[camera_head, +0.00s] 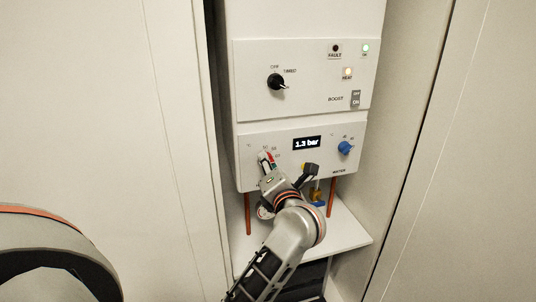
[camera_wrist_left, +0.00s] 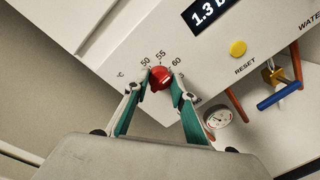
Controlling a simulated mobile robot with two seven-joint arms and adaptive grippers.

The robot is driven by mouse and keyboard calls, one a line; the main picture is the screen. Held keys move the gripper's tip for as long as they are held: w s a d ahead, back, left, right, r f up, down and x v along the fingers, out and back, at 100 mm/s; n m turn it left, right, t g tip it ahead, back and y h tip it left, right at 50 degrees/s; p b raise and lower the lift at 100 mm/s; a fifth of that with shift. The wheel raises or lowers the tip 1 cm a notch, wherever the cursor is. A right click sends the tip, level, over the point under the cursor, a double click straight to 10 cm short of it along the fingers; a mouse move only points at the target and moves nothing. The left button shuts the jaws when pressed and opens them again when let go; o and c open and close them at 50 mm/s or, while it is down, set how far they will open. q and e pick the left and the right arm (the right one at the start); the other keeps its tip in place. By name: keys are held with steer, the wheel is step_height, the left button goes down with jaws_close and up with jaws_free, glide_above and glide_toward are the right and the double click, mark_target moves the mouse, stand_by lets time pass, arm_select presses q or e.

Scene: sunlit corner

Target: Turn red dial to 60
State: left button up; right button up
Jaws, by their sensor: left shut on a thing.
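The red dial (camera_wrist_left: 161,77) is on the lower panel of the white boiler unit. In the left wrist view, the numbers 50, 55 and 60 curve around its upper side, with 55 nearly above it. I cannot clearly tell which number it points to. My left gripper (camera_head: 268,160) is shut on the dial, one green-lined finger on each side; it also shows in the left wrist view (camera_wrist_left: 158,88). In the head view the gripper mostly hides the dial. My right gripper is not in view.
The display (camera_head: 307,143) reads 1.3 bar. A blue dial (camera_head: 344,148) is to its right, and a black mode knob (camera_head: 275,81) is above. A yellow reset button (camera_wrist_left: 238,48), a pressure gauge (camera_wrist_left: 218,118), a blue valve handle (camera_wrist_left: 278,97) and copper pipes are close by.

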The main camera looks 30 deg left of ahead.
arm_select(q)
steer(key=shift+p, duration=0.3)
steer(key=shift+m, duration=0.3)
steer(key=o, duration=1.1)
steer(key=shift+a, duration=0.1)
steer(key=v, duration=0.7)
steer(key=shift+s+d, duration=0.2)
steer(key=shift+d, duration=0.05)
